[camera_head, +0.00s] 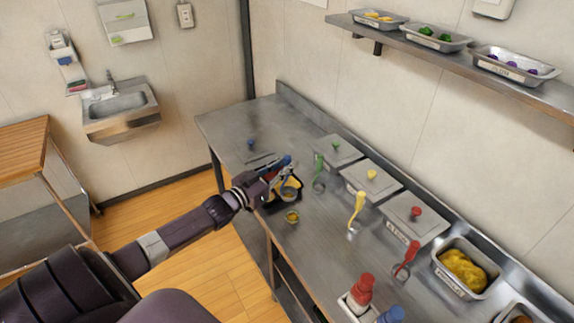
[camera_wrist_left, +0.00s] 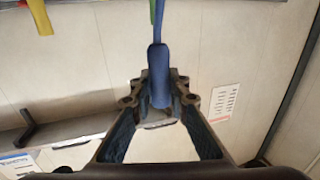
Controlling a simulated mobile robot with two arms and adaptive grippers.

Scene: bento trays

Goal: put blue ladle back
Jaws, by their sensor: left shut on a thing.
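The blue ladle shows its blue handle (camera_head: 281,162) at the fingers of my left gripper (camera_head: 272,180), above the near edge of the steel counter. In the left wrist view the blue handle (camera_wrist_left: 158,75) stands between the fingertips of my left gripper (camera_wrist_left: 158,100), which is shut on it. The ladle's bowl seems to hang over a small dark tray (camera_head: 284,204) with yellow content, partly hidden by the gripper; I cannot tell whether they touch. My right gripper is not in view.
Green (camera_head: 319,172), yellow (camera_head: 357,206) and red (camera_head: 407,258) ladles stand along the steel counter (camera_head: 232,125). Lidded containers (camera_head: 371,182) line the wall. A small cup (camera_head: 292,216) sits near the front edge. Bottles (camera_head: 361,290) stand nearer. The counter's far left is mostly clear.

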